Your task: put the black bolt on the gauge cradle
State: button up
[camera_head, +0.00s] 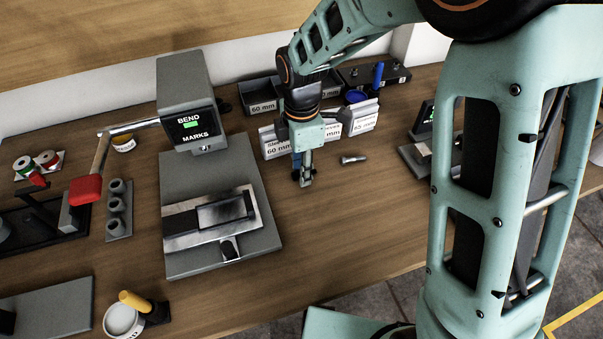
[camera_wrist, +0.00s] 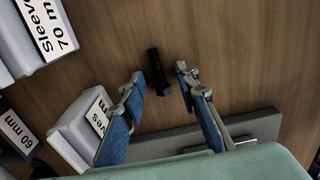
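A bolt (camera_head: 353,159) lies on its side on the bare wooden bench, to the right of my gripper. It looks grey and shiny in the head view, but black in the wrist view (camera_wrist: 157,75), where it lies ahead of and between the fingertips, its thicker end nearer me. My gripper (camera_head: 304,182) points down above the bench. Its blue-padded fingers (camera_wrist: 159,82) are apart with nothing between them. A grey-based device with a small green display (camera_head: 410,155) stands at the right, partly hidden by my arm; I cannot tell whether it is the gauge cradle.
White labelled sleeve boxes (camera_head: 275,142) stand just behind my gripper and show at left in the wrist view (camera_wrist: 45,30). The BEND MARKS station (camera_head: 185,100) and its grey base plate (camera_head: 185,262) are to the left. Dark bins (camera_head: 260,92) line the back. Bench around the bolt is clear.

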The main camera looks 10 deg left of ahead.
grip_shut()
jog(key=shift+r, duration=0.1)
